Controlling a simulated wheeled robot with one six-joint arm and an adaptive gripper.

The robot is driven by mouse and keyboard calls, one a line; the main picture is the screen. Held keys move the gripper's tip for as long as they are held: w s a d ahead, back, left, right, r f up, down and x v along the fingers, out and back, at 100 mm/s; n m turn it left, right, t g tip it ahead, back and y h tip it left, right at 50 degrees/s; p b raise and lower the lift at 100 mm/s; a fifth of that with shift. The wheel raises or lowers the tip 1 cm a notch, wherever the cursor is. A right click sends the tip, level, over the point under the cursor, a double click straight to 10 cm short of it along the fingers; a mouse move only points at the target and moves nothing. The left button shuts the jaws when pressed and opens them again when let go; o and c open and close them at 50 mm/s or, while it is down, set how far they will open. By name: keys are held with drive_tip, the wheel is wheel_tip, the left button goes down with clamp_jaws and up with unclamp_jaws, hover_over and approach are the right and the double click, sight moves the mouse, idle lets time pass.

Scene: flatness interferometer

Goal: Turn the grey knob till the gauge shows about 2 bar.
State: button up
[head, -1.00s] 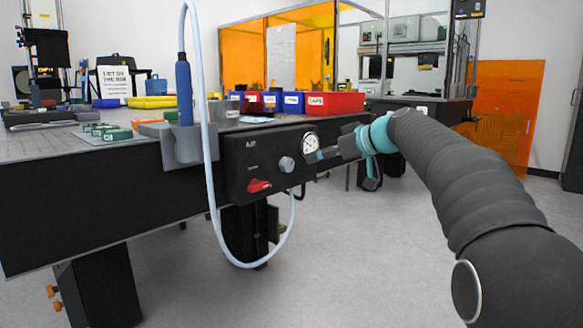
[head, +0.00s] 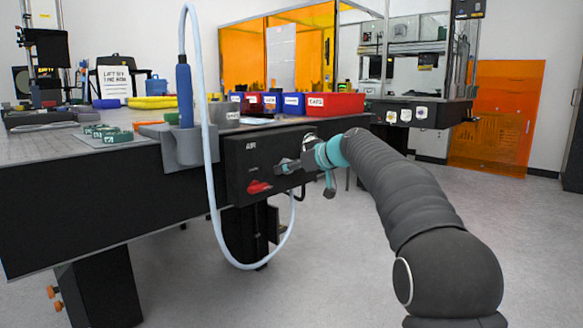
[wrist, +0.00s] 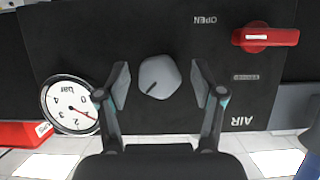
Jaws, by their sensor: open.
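The grey knob (wrist: 158,77) stands on the black air panel (head: 238,172); it has a dark pointer line. In the wrist view it sits between the two fingertips of my gripper (wrist: 159,85), with a visible gap on each side. My gripper (head: 289,165) is open at the panel in the head view and mostly covers the knob. The white gauge (wrist: 70,106) is beside the left finger, upside down. Its red needle points to the lower right, past the 2 toward the low end; the exact value is hard to read. In the head view the gauge (head: 309,136) is mostly hidden.
A red lever (wrist: 266,37) sits on the same panel, apart from my fingers; it also shows in the head view (head: 259,187). A pale blue hose (head: 213,200) loops left of the panel from a blue-handled tool (head: 185,92). Coloured bins (head: 334,103) stand above. Floor at right is clear.

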drive_tip(key=c, duration=1.1)
drive_tip(key=shift+m+g+y+p, duration=0.4)
drive_tip(key=shift+m+g+p, duration=0.25)
drive_tip(key=shift+m, duration=0.35)
drive_tip(key=shift+c, duration=0.2)
drive_tip(key=o, duration=1.1)
drive_tip(key=shift+o, duration=0.2)
drive_tip(key=v, duration=1.2)
